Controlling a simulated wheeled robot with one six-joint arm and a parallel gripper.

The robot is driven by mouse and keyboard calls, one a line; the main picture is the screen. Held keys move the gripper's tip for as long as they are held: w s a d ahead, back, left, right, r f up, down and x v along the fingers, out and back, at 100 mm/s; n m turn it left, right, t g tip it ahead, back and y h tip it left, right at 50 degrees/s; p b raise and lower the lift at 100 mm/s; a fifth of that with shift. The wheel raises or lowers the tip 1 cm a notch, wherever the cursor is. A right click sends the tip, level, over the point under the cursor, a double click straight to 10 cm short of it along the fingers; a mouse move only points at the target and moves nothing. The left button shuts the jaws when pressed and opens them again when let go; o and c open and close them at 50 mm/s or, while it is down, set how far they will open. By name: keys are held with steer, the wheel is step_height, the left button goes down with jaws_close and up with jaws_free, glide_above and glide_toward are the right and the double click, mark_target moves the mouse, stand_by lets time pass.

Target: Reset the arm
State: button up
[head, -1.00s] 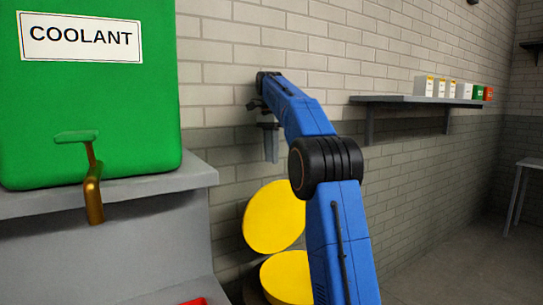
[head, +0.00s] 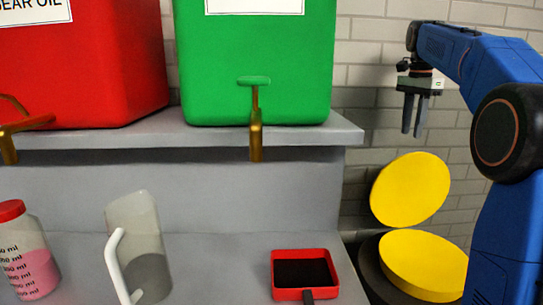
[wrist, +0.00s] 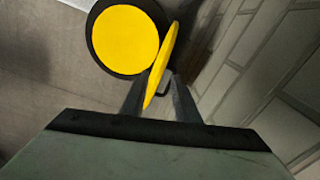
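My blue arm (head: 470,55) stands at the right of the head view, bent at a black elbow joint. My gripper (head: 412,132) hangs from its end with the fingers pointing down. The two fingers are apart with nothing held between them. In the wrist view my gripper (wrist: 160,85) also shows a gap between its fingers. A tilted yellow disc (head: 410,190) is seen past the fingertips, below them in the head view; a second yellow disc (head: 425,262) lies lower on a dark round body.
A grey bench (head: 210,250) holds a red tray (head: 331,262), a clear jug (head: 140,235) and a red-capped bottle (head: 38,265) of pink liquid. Its shelf (head: 345,132) carries a green tank (head: 260,50) and a red tank (head: 90,60) with taps. A brick wall (head: 365,55) stands behind.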

steer(key=s+a+f+n+t, duration=0.1)
steer(key=s+a+f+n, duration=0.35)
steer(key=s, duration=0.55)
steer(key=s+a+f+n+t, duration=0.1)
steer(key=s+a+f+n, duration=0.3)
steer(key=s, duration=0.6)
steer(key=s+a+f+n+t, duration=0.1)
steer(key=s+a+f+n, duration=0.2)
steer(key=s+f, duration=0.6)
steer(key=s+a+f+n+t, duration=0.1)
steer(key=s+a+f+n, duration=0.1)
steer(key=s+f, duration=0.8)
steer(key=shift+a+f+n+t, duration=0.4)
steer(key=shift+f+n, duration=0.25)
steer(key=shift+f, duration=0.2)
